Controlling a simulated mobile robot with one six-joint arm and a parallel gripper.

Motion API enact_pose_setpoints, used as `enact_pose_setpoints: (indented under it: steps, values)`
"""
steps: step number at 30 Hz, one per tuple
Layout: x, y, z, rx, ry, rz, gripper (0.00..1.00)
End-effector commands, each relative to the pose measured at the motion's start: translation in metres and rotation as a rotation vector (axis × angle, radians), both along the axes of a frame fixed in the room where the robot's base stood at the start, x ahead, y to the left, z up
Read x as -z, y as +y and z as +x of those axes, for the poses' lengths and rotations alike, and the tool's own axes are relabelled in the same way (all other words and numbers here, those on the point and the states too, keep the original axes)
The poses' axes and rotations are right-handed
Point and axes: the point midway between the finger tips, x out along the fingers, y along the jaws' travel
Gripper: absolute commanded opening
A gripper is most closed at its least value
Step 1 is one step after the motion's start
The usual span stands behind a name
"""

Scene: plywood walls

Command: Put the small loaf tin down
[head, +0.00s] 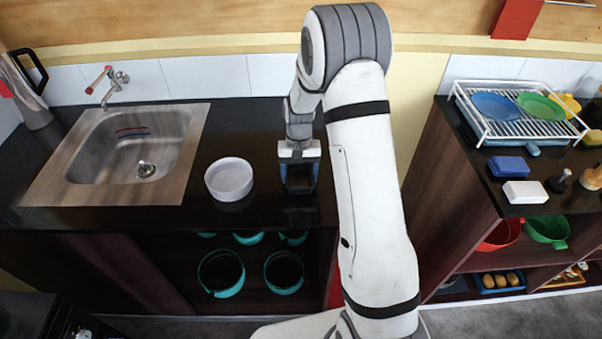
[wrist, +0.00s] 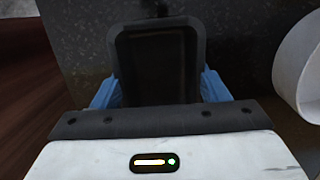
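The small loaf tin (wrist: 158,60) is dark, with a rounded rectangular rim. In the wrist view it sits between the blue fingers of my gripper (wrist: 158,88), with one finger against each long side. In the head view my gripper (head: 300,180) points down at the black counter (head: 262,140), and the dark tin (head: 299,176) shows between its fingers. I cannot tell whether the tin's base touches the counter or hangs just above it.
A white round bowl (head: 229,179) stands on the counter just left of my gripper; its side also shows in the wrist view (wrist: 300,70). A steel sink (head: 125,150) is further left. Teal pots (head: 221,273) fill the shelf below. A dish rack (head: 520,115) stands right.

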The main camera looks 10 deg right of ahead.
Motion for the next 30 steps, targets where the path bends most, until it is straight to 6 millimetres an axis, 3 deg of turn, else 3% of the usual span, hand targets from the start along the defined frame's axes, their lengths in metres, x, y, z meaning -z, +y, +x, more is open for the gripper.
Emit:
enact_pose_setpoints:
  steps: [7,18,30]
  values:
    - [0.000,0.000,0.000,-0.001,0.000,0.000,0.88]
    - [-0.008,0.001,0.001,-0.001,-0.003,0.000,0.89]
    - [-0.086,-0.002,0.014,-0.002,-0.006,0.000,0.89]
